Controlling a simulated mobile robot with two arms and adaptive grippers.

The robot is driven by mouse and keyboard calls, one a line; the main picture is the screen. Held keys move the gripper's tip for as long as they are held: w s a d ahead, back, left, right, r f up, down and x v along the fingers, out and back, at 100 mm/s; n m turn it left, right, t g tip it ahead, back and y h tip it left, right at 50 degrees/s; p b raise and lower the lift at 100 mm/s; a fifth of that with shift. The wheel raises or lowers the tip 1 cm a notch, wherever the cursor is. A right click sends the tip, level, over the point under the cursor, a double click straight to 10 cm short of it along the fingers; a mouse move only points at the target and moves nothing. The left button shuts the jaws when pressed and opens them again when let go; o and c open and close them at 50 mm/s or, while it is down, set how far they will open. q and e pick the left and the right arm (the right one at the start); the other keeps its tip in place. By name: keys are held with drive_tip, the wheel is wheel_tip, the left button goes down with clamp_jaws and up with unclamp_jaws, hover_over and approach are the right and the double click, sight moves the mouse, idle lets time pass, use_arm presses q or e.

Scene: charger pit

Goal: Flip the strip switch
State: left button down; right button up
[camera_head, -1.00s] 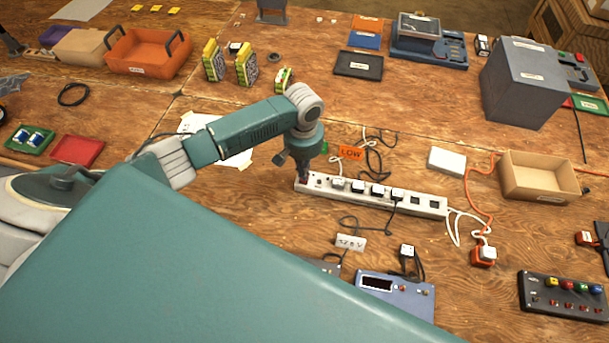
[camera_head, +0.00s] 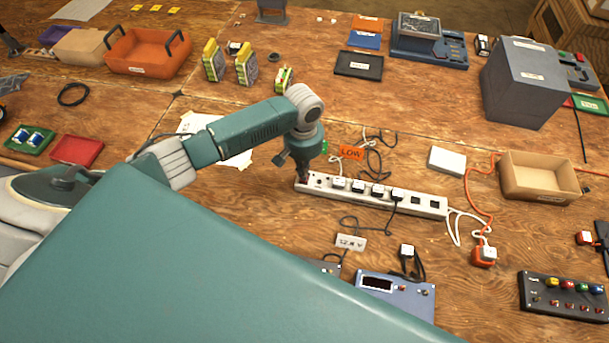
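The white power strip (camera_head: 430,207) lies on the wooden bench right of centre, with several plugs in it and two dark empty outlets toward its right end. My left gripper (camera_head: 302,179) points down at the strip's left end, where the switch area is. The fingertips are at or just above that end; the arm and gripper hide the switch, and I cannot tell whether they touch it. The fingers are small and dark here, so I cannot tell if they are open or shut. My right gripper is not in view.
An orange LOW tag (camera_head: 351,152) and dark cables lie behind the strip. A white box (camera_head: 447,160) and an open cardboard box (camera_head: 541,177) stand to the right. A blue meter (camera_head: 396,293) and a 12.8 V label (camera_head: 351,242) lie in front.

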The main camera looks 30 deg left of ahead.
use_arm(q)
drive_tip(key=shift+f+b, duration=0.45)
drive_tip(key=shift+f, duration=0.55)
idle(0.3)
drive_tip(key=shift+s, duration=0.1)
wheel_tip(320, 180, up, 2)
drive_tip(key=shift+p, duration=1.25)
wheel_tip(320, 180, up, 5)
drive_tip(key=p, duration=0.6)
drive_tip(key=shift+r, duration=0.1)
